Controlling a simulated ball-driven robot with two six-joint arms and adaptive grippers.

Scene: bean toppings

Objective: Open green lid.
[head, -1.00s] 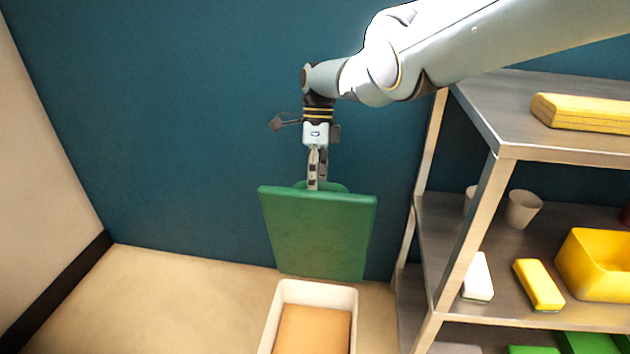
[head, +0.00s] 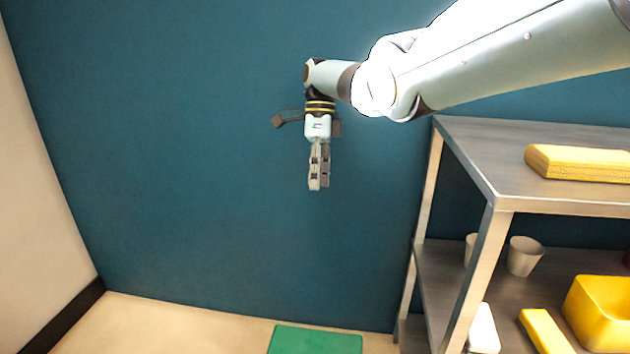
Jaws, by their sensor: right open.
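The green lid (head: 316,341) shows at the bottom edge of the head view, low near the floor. Only its upper part is in the picture; the rest is cut off. My right gripper (head: 319,187) hangs pointing down in front of the blue wall, well above the lid and apart from it. Its fingers are open and hold nothing. The white container with brown contents is out of the picture now. My left gripper is not in view.
A metal shelf unit (head: 470,160) stands at the right, with a yellow stack (head: 578,163) on top. White cups (head: 524,257), a yellow bin (head: 603,312) and a yellow block (head: 546,332) are on the shelf below. Bare floor (head: 160,325) lies at the lower left.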

